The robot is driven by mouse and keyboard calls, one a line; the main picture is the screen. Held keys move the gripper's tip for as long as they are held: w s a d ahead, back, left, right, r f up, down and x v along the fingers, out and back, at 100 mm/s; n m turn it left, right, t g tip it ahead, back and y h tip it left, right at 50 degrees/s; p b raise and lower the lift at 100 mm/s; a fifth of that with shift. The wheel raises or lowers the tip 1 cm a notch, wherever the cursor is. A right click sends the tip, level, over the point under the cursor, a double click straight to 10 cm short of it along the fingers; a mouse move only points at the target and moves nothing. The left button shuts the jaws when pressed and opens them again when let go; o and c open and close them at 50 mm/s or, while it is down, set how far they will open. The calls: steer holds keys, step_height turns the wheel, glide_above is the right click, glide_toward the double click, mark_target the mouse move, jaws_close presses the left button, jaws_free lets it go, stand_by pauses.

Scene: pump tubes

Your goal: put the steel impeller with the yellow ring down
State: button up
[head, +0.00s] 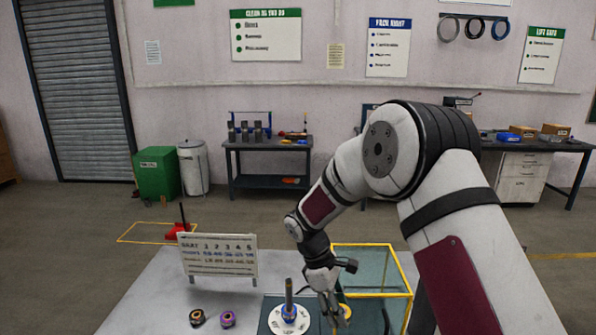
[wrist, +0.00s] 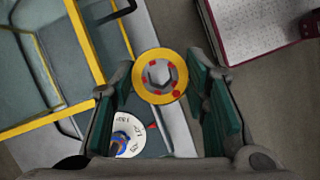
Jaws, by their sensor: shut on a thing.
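The steel impeller with the yellow ring (wrist: 160,57) is between my two green-padded fingers in the wrist view; its yellow face has red marks and a dark hexagonal centre. My gripper (wrist: 161,84) is shut on it. In the head view my gripper (head: 335,303) points down beside the yellow-edged clear box, and a bit of the yellow ring (head: 346,311) shows by the fingers. The gap beneath the impeller cannot be judged. A white marked disc (head: 277,323) with a blue part and upright post stands left of my gripper; it also shows in the wrist view (wrist: 122,122).
The yellow-edged clear box (head: 373,245) stands close behind and right of my gripper. A dark-and-orange ring part (head: 197,317) and a purple one (head: 227,319) sit on the pale table (head: 150,310). A numbered board (head: 218,256) stands behind them.

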steer(key=s+d+m+g+y, duration=0.2)
steer(key=s+d+m+y, duration=0.1)
steer(key=d+m, duration=0.6)
steer(key=m+y, duration=0.1)
steer(key=m, duration=0.3)
steer(key=shift+d+m+g, duration=0.15)
steer(key=shift+m+g, duration=0.15)
steer(key=shift+r, duration=0.1)
